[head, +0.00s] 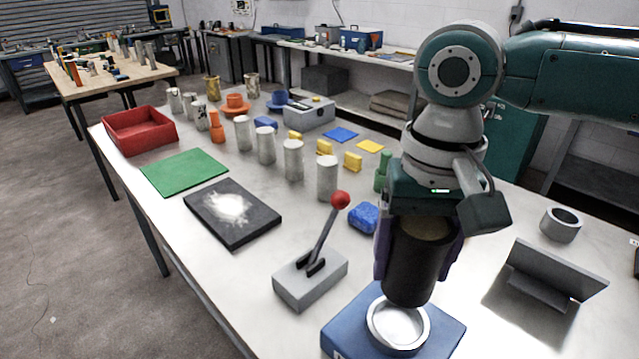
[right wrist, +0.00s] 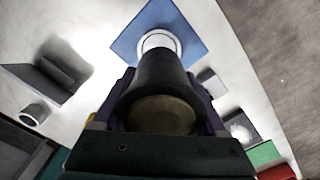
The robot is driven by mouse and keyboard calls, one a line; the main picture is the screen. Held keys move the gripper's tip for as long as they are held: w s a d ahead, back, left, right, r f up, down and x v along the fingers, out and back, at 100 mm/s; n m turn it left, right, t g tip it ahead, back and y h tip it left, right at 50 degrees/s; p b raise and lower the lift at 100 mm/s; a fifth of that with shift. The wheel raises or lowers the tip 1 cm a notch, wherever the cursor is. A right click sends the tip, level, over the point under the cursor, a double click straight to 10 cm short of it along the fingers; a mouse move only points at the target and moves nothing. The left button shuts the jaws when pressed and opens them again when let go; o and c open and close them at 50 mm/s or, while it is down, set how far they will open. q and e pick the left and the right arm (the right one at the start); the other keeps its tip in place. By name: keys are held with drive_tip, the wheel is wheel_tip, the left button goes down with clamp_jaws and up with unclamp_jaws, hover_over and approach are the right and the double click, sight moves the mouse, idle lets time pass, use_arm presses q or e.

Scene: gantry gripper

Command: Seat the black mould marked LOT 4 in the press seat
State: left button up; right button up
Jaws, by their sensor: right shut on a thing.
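The black mould (head: 416,268) is a dark cylinder with a tan top. My right gripper (head: 418,240) is shut on it and holds it upright, with its lower end just above and slightly behind the press seat. The seat is a white-rimmed round recess (head: 398,324) in a blue block (head: 447,335). In the right wrist view the mould (right wrist: 160,85) is between the fingers and partly covers the seat ring (right wrist: 160,38) on the blue block (right wrist: 188,22). No LOT marking shows on the mould. My left gripper is not in view.
A grey lever box (head: 310,283) with a red knob stands left of the block. A grey angled stand (head: 555,275) and a grey ring (head: 561,224) are to the right. A blue lump (head: 364,217) and several grey cylinders (head: 327,177) stand behind.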

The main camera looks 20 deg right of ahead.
drive_tip(key=shift+s, duration=0.1)
drive_tip(key=shift+r, duration=0.1)
drive_tip(key=shift+r+p, duration=0.15)
drive_tip(key=shift+p, duration=0.5)
drive_tip(key=shift+f+b, duration=1.8)
drive_tip(key=shift+f, duration=1.3)
drive_tip(key=shift+r+p, duration=0.1)
drive_tip(key=shift+p, duration=0.25)
drive_tip(key=shift+p, duration=0.45)
